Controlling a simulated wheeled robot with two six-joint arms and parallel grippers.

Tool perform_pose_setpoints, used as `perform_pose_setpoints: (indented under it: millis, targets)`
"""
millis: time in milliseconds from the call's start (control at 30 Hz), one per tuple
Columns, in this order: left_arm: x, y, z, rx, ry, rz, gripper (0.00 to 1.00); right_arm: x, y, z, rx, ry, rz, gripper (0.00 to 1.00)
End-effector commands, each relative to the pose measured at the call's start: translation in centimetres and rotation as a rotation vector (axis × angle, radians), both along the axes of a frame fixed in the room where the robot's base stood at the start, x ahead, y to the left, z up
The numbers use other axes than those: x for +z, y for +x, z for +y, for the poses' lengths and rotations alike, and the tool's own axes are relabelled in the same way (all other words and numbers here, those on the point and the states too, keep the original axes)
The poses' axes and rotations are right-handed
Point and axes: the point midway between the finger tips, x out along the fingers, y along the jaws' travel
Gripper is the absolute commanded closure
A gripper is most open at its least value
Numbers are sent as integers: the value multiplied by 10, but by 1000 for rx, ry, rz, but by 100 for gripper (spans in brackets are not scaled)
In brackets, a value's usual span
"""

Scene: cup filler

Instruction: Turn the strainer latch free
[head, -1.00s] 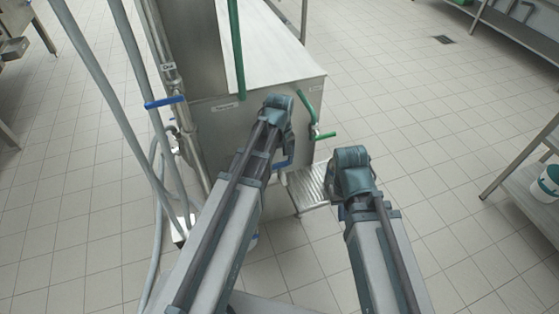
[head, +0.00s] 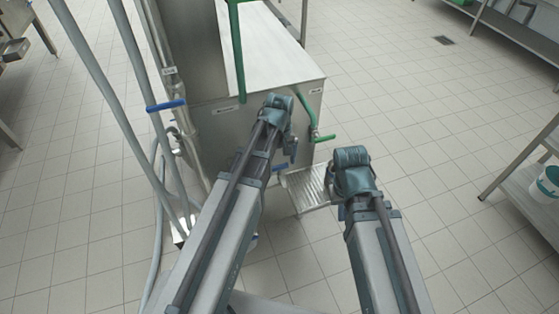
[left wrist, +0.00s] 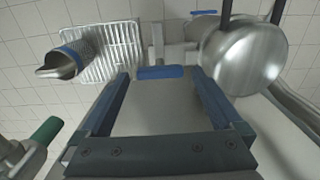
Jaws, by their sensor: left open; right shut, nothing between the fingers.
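A blue-handled lever (left wrist: 160,72) is near the middle top of the left wrist view, beyond and between the open fingers of my left gripper (left wrist: 158,85), not touching them. I cannot tell for sure that it is the strainer latch. A blue handle also shows low on the steel machine (head: 280,167) in the head view, beside my left gripper (head: 291,150), which is partly hidden behind its own wrist. My right gripper (head: 345,205) is to the right of the machine, apart from it. It is shut and empty, with its fingers mostly hidden.
A ribbed steel step (head: 308,188) juts from the machine's side. A green-handled valve (head: 322,138) and a blue handle (head: 165,105) stick out. Grey hoses (head: 125,110) run at the left. A round steel vessel (left wrist: 245,55) is right of the fingers.

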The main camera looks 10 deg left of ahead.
Motion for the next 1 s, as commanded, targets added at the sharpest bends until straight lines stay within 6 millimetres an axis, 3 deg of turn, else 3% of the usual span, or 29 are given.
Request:
perform_pose_setpoints:
  millis: [700, 1000]
  targets:
    - [107, 0, 0, 1, 0, 0, 0, 107, 0, 0, -1, 0, 0, 100]
    - [128, 0, 0, 1, 0, 0, 0, 128, 0, 0, -1, 0, 0, 100]
